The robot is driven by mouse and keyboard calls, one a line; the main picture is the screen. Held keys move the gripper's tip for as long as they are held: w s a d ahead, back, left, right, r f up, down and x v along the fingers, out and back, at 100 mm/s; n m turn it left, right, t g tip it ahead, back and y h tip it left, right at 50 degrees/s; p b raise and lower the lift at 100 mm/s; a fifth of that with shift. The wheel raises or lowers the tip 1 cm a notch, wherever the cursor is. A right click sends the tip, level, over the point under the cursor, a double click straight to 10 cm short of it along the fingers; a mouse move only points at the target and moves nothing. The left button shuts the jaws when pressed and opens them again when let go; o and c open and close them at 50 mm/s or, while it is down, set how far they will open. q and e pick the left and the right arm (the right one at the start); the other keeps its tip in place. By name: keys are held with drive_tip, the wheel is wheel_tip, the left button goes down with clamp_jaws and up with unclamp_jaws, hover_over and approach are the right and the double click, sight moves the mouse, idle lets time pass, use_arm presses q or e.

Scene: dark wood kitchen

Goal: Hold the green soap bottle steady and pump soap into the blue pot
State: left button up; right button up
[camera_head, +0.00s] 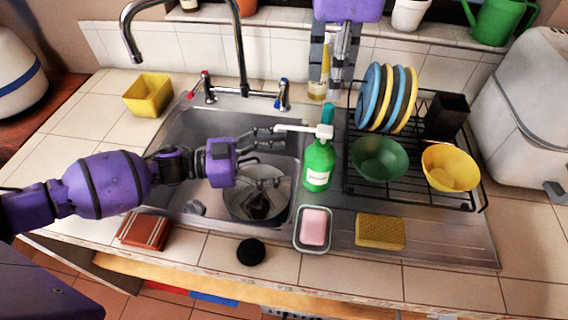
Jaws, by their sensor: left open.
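The green soap bottle (319,166) stands upright at the right edge of the sink, its white pump spout pointing left. A shiny, dark metallic pot (258,207) sits in the sink; it does not look blue. My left gripper (282,139) is open above the pot, fingers pointing right toward the bottle. Its fingertips are close to the spout; I cannot tell whether they touch it. My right gripper (336,92) hangs fingers-down at the top, above and behind the bottle. I cannot tell whether it is open or shut.
A black dish rack (405,190) with plates and green and yellow bowls stands right of the bottle. A pink soap dish (313,228) and yellow sponge (380,231) lie in front. The tap (241,60) rises behind the sink. A yellow container (148,95) stands back left.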

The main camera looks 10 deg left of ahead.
sight(319, 166)
use_arm(q)
drive_tip(key=shift+n+g+h, duration=0.4)
drive_tip(key=shift+g+h, duration=0.1)
drive_tip(key=d, duration=0.9)
drive_tip(key=shift+s+d+r, duration=0.1)
drive_tip(key=shift+s+d, duration=0.05)
drive_tip(key=shift+s, duration=0.1)
